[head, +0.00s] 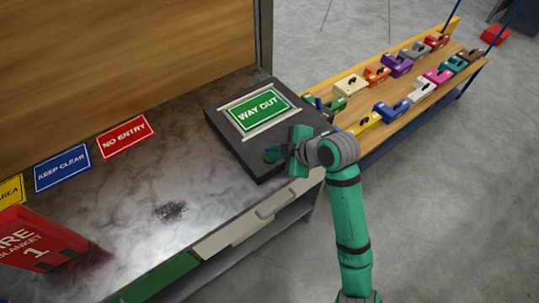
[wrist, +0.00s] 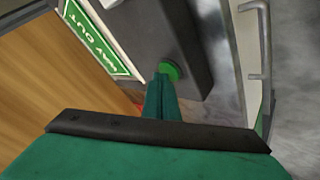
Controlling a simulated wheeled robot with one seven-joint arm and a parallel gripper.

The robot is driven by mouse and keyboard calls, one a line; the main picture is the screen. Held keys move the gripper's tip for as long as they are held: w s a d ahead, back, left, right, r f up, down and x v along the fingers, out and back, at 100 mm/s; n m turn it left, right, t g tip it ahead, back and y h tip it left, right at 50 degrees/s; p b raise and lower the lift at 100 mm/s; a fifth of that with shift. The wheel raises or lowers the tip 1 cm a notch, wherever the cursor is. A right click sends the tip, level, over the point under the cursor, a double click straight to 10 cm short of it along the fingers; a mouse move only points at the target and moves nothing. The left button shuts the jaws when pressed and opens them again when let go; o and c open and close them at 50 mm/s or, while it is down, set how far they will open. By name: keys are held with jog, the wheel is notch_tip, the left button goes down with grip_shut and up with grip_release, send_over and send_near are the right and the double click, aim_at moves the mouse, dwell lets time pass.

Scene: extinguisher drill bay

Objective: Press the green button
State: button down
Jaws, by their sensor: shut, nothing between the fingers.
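The green button (wrist: 171,70) is a round cap on a dark grey box (head: 228,135), seen in the wrist view just past my fingertips. The box lies on the workbench and bears a green WAY OUT sign (head: 258,110), which also shows upside down in the wrist view (wrist: 95,35). My gripper (wrist: 161,82) is shut and empty. Its fingertips overlap the near-left edge of the button in the wrist view; I cannot tell whether they touch it. In the head view my gripper (head: 277,154) is low over the box's near right part, largely covering the button.
The grey workbench (head: 120,180) holds a NO ENTRY sign (head: 126,136), a KEEP CLEAR sign (head: 62,167) and a red fire blanket box (head: 38,240). A drawer handle (head: 279,202) sticks out in front. A wooden rack (head: 375,85) with several coloured items stands right.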

aim_at(274, 159)
dwell(0.5)
jog(key=shift+r, duration=0.45)
notch_tip(274, 159, up, 6)
dwell(0.8)
dwell(0.4)
